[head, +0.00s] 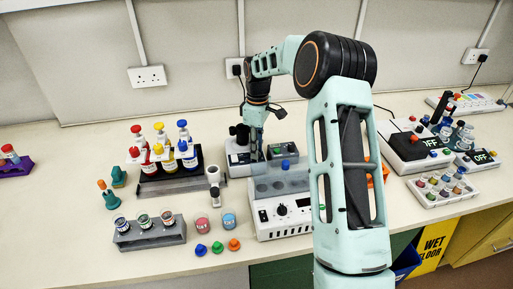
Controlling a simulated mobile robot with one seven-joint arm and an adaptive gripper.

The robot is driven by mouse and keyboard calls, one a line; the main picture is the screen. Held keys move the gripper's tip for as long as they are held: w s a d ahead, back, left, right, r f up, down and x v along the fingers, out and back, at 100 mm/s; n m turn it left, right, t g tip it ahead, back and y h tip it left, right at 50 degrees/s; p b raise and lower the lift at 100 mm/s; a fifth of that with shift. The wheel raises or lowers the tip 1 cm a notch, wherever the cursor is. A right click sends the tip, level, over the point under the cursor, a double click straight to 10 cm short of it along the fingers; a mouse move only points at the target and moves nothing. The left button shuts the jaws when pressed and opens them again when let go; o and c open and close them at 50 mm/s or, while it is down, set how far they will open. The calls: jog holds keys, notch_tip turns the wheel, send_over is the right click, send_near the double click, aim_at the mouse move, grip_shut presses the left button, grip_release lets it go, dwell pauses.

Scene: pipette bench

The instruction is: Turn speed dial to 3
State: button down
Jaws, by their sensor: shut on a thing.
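My gripper (258,156) reaches down at the back middle of the bench, in front of a small white device (237,157) with a dark top. Its fingers are small in the head view and look close together, on what appears to be the speed dial at the device's front. The dial itself is hidden by the fingers, so its marks and setting cannot be read. Another white unit (267,232) stands nearer, with a black knob on its front panel and a clear block with a blue knob on top.
To the left stand a black rack (160,184) of colour-capped bottles, a grey vial rack (150,236), and a pink tub (202,225) and a blue tub (229,220). My arm hides part of the bench right of centre. Devices with dark displays (405,160) stand at the right.

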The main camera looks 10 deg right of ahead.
dwell(0.4)
jog(key=c, duration=1.7)
grip_release()
jog(key=r, duration=1.2)
jog(key=shift+w+d, duration=0.1)
jog(key=shift+w, duration=0.15)
